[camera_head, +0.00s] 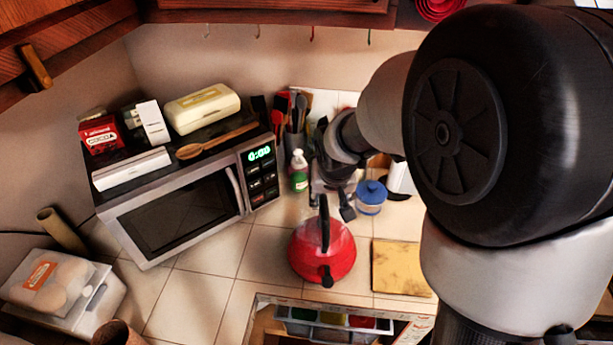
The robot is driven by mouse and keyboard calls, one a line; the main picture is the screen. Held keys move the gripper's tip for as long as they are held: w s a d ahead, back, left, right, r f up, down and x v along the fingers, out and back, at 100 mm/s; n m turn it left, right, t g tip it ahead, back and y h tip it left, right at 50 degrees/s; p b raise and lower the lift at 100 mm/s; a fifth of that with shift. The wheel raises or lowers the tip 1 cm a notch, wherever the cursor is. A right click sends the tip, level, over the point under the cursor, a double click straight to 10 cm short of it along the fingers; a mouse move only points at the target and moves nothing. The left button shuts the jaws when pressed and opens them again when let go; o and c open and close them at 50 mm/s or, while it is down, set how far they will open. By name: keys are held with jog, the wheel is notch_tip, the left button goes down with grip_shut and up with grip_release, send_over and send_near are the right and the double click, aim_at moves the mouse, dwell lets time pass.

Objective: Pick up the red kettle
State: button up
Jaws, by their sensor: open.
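The red kettle (334,257) stands upright on the tiled counter, right of the microwave. Its black handle arches over the top and its black spout points toward the counter's front edge. My gripper (333,208) is open, just behind and above the kettle, with its dark fingers close to the handle. I cannot tell whether a finger touches the handle. My arm comes in from the right and hides part of the counter's back.
A microwave (180,218) with boxes and a wooden spoon on top stands left. A green bottle (299,172) and a blue-lidded jar (370,197) stand behind the kettle. A cutting board (402,268) lies to its right. An open drawer (335,322) is below the front edge.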

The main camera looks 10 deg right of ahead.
aim_at(324, 208)
jog(key=shift+x, duration=1.15)
jog(key=f, duration=0.1)
jog(key=f+b, duration=0.1)
jog(key=f, duration=0.2)
jog(key=shift+w+a+f+b, duration=0.25)
jog(key=shift+w+b, duration=0.05)
jog(key=shift+w+f, duration=0.2)
jog(key=shift+f, duration=0.15)
jog(key=shift+r, duration=0.1)
grip_shut()
jog(key=shift+w+r, duration=0.1)
